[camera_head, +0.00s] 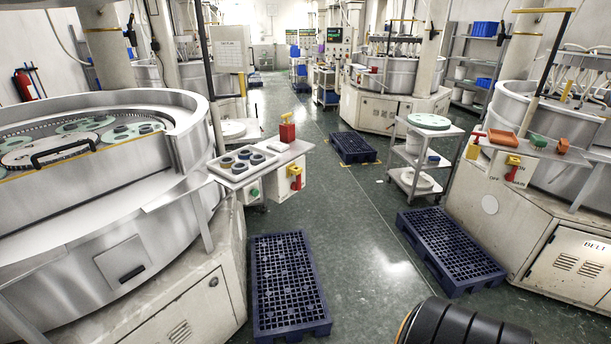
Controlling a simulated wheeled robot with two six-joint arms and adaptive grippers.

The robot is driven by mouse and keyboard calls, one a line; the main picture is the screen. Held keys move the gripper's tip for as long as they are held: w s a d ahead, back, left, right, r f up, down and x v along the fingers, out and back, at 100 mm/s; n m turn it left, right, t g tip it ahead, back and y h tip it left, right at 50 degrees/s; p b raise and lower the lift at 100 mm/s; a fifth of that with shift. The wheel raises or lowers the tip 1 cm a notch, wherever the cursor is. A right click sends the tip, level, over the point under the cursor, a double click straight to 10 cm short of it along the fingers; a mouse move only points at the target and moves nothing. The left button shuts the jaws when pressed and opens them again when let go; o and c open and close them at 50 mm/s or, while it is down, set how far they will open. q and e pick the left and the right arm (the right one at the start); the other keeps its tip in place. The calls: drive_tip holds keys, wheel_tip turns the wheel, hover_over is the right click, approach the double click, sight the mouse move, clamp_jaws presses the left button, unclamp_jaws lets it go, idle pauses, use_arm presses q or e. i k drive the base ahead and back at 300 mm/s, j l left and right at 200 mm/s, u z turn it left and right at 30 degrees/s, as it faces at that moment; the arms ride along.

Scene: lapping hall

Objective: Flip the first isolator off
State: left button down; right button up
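One isolator switch (295,176), a yellow plate with a red handle, is on the white box under the tray shelf of the left machine. Its handle appears to point downward. A second red-and-yellow isolator switch (513,166) is on the front of the right machine, with "OFF" lettering at its lower left. Its handle looks slanted. Both are small, so their exact settings are hard to read, and I cannot tell which is the first. Neither of my grippers shows in the head view.
A blue pallet (287,287) lies on the floor before the left machine, another pallet (449,250) before the right one. A white trolley (423,155) stands farther back. The shelf (262,160) carries a tray of rings and a red container.

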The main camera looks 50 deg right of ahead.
sight(296, 185)
drive_tip(key=z, duration=1.45)
drive_tip(key=i+l+u, duration=0.15)
drive_tip(key=i+l, duration=0.15)
drive_tip(key=l, duration=0.25)
drive_tip(key=i+l+u, duration=0.1)
drive_tip(key=i+l, duration=0.2)
drive_tip(key=l, duration=0.3)
drive_tip(key=i+l+u, duration=0.15)
drive_tip(key=l, duration=0.45)
drive_tip(key=i+l+u, duration=0.15)
drive_tip(key=i+l, duration=0.2)
drive_tip(key=l, duration=0.25)
drive_tip(key=i+l+u, duration=0.1)
drive_tip(key=l, duration=0.6)
drive_tip(key=i+l+u, duration=0.15)
drive_tip(key=l, duration=0.5)
drive_tip(key=i+l+u, duration=0.15)
drive_tip(key=l, duration=0.55)
drive_tip(key=i+l+u, duration=0.1)
drive_tip(key=l, duration=0.6)
drive_tip(key=i, duration=0.1)
